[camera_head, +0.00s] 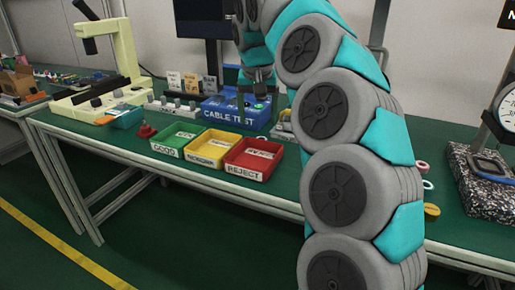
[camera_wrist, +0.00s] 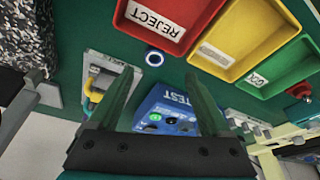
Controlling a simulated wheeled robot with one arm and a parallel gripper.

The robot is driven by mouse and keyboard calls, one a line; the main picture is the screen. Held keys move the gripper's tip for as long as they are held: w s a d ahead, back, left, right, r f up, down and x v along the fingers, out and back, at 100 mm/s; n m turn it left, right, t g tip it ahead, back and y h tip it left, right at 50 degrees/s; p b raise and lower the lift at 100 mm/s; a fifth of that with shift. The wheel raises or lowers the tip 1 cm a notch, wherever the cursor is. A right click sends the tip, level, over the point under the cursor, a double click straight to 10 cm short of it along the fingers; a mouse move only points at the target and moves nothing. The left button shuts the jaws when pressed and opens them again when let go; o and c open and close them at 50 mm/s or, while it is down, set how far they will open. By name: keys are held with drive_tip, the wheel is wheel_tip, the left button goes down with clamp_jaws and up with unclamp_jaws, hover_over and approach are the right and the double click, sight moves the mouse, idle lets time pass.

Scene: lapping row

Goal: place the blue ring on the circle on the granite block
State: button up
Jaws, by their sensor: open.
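In the head view my gripper (camera_head: 261,88) is over the blue CABLE TEST box. The speckled granite block (camera_head: 485,190) is at the right; it also shows in the wrist view (camera_wrist: 30,35). Its circle is not discernible.
The red tray (camera_head: 252,160), yellow tray (camera_head: 210,150) and green tray (camera_head: 177,138) stand in a row. The CABLE TEST box (camera_head: 228,115) is behind. A dial gauge (camera_head: 507,113) stands over the granite. Pink (camera_head: 422,167) and yellow (camera_head: 431,210) round pieces lie near it.

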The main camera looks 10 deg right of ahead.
drive_tip(key=x, duration=0.2)
drive_tip(key=b+x, duration=0.1)
drive_tip(key=x, duration=0.2)
drive_tip(key=d+b+x, duration=0.1)
drive_tip(key=x, duration=0.1)
drive_tip(key=shift+w+f, duration=0.1)
drive_tip(key=shift+f, duration=0.1)
drive_tip(key=shift+c, duration=0.2)
clamp_jaws()
